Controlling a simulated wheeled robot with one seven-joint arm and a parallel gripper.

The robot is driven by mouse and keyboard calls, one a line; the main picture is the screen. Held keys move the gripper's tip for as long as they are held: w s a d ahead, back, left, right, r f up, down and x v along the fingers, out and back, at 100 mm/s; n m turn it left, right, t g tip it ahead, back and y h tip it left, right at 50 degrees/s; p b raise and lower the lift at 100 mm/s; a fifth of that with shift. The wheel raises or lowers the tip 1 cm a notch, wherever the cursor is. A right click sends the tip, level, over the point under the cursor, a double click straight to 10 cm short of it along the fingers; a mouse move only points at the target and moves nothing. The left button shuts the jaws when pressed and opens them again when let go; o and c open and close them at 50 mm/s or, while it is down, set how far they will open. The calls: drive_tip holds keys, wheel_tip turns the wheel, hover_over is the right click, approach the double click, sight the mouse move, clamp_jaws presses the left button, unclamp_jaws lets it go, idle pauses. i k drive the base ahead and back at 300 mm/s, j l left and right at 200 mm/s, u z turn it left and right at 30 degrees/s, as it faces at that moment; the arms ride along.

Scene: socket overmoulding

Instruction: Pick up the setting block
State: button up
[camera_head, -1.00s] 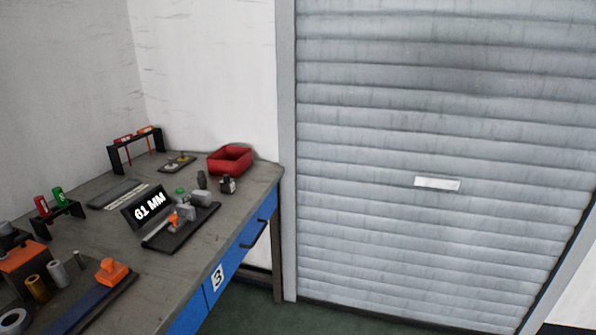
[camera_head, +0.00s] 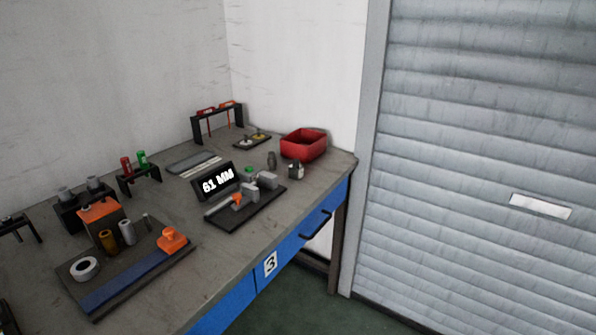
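On the workbench (camera_head: 325,185), a small dark block with a pale face (camera_head: 296,172) stands in front of the red bin; it may be the setting block, but I cannot tell for sure. A measuring fixture (camera_head: 245,212) with grey blocks and an orange part sits on a dark base left of it. A black display (camera_head: 217,180) reading "61 MM" stands behind the fixture. A flat grey plate with pale strips (camera_head: 193,163) lies further back. My gripper is not in view.
A red bin (camera_head: 304,145) stands at the bench's right end, with a dark upright piece (camera_head: 271,159) beside it. Small racks stand along the back. A roller shutter (camera_head: 480,150) is at right.

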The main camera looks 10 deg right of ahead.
sight(296, 170)
drive_tip(key=i+l+u, duration=0.2)
drive_tip(key=i+l, duration=0.15)
drive_tip(key=l, duration=0.3)
drive_tip(key=i+l+u, duration=0.1)
drive_tip(key=l, duration=0.2)
drive_tip(key=i+l+u, duration=0.1)
drive_tip(key=l, duration=0.25)
drive_tip(key=i+l+u, duration=0.1)
drive_tip(key=l, duration=0.25)
drive_tip(key=i+l+u, duration=0.3)
drive_tip(key=i+l, duration=0.35)
drive_tip(key=l, duration=0.15)
drive_tip(key=i+j, duration=0.15)
